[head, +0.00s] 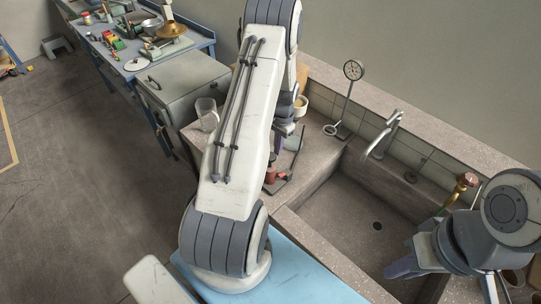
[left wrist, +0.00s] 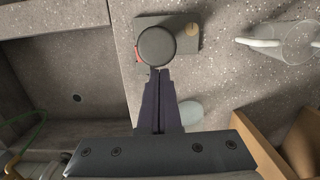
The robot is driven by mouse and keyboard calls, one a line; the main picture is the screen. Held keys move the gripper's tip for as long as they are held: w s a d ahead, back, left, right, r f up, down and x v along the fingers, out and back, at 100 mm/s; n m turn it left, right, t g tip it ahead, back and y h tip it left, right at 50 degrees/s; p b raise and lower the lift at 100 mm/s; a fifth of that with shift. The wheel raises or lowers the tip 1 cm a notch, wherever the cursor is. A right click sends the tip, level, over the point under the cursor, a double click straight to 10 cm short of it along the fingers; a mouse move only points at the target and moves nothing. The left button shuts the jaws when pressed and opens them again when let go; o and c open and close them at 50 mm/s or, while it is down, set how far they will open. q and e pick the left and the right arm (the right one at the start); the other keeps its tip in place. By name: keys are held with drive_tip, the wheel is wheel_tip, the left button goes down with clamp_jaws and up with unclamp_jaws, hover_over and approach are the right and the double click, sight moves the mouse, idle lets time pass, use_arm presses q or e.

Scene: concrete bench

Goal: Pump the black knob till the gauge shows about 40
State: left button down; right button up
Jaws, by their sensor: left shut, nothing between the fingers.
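In the left wrist view a round black knob (left wrist: 157,46) sits over a dark base plate (left wrist: 187,32), with a bit of red at its left side and a brass disc at the plate's right end. My left gripper (left wrist: 160,72) is shut and empty, its fingertips close to the knob's near edge; I cannot tell if they touch. In the head view my left gripper (head: 278,146) is partly behind my arm, above the pump's red part (head: 270,174). The gauge (head: 353,70) stands on a post at the back; its reading is too small to tell. My right gripper (head: 402,269) is over the sink's right side; its jaws are unclear.
A stone sink (head: 345,215) with a tap (head: 385,133) lies right of the pump. A clear glass (head: 207,114) stands left, also in the left wrist view (left wrist: 290,42). A grey case (head: 180,84) and cluttered blue bench are behind left.

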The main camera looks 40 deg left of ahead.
use_arm(q)
drive_tip(key=shift+r, duration=0.1)
wheel_tip(320, 180, up, 10)
drive_tip(key=w+b, duration=0.1)
drive_tip(key=b, duration=0.2)
drive_tip(key=shift+r, duration=0.15)
drive_tip(key=shift+d, duration=0.1)
idle(1.2)
drive_tip(key=s+d+r+m+b, duration=0.1)
drive_tip(key=s+d+r, duration=0.15)
drive_tip(key=d, duration=0.75)
drive_tip(key=s+d+r+m+b, duration=0.1)
drive_tip(key=d+r+m, duration=0.15)
drive_tip(key=d, duration=0.75)
drive_tip(key=s+d+r+m+b, duration=0.1)
drive_tip(key=s+d, duration=0.6)
drive_tip(key=s, duration=0.3)
drive_tip(key=s+d+r+m+t+h+b, duration=0.1)
drive_tip(key=s+d+m, duration=0.1)
drive_tip(key=s+d, duration=0.4)
drive_tip(key=s, duration=0.5)
drive_tip(key=shift+d, duration=0.4)
